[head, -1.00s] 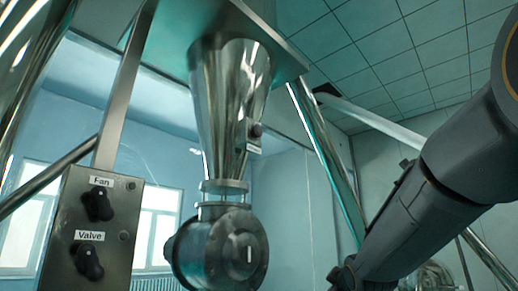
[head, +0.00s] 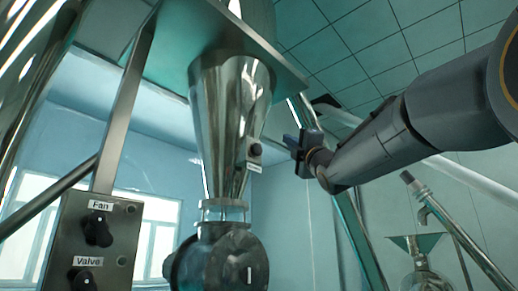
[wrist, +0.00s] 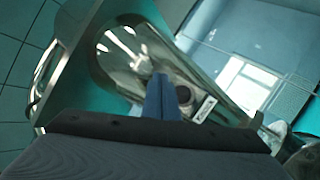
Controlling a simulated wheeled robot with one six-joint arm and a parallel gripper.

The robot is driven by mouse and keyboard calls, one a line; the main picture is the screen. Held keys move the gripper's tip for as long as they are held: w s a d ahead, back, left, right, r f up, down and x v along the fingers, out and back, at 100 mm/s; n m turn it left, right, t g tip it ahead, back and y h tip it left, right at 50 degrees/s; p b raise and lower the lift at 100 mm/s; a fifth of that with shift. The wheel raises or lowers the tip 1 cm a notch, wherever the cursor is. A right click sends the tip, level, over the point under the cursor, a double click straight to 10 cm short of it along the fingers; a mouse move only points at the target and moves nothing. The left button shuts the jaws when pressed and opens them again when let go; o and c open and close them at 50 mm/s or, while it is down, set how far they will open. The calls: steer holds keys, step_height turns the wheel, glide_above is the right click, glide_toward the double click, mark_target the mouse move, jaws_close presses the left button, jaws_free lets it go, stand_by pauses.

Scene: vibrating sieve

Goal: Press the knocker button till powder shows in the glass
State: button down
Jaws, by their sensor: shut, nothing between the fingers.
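The steel hopper cone (head: 228,105) hangs in the middle of the head view. The knocker button (head: 254,150), a dark round knob on a small box, sits on its right side above a white label. In the wrist view the button (wrist: 183,95) is just right of the fingertips. The glass (head: 224,211) is a short clear section under the cone; I cannot make out powder in it. My gripper (head: 292,142) is right of the button, apart from it in the head view. Its blue fingers (wrist: 161,80) are shut and empty.
A control box (head: 98,235) with Fan and Valve knobs stands at the lower left. A round steel housing (head: 230,262) is below the glass. A steel frame leg (head: 352,225) stands right of the cone, behind my arm. A flat plate (head: 255,50) is above the cone.

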mark_target(257, 150)
steer(key=shift+r, duration=0.1)
stand_by(0.3)
steer(key=w+a+p, duration=0.3)
steer(key=w+a, duration=0.2)
steer(key=a, duration=0.2)
steer(key=shift+w, duration=0.15)
stand_by(2.2)
steer(key=shift+w+a+b, duration=0.3)
steer(key=shift+b, duration=0.05)
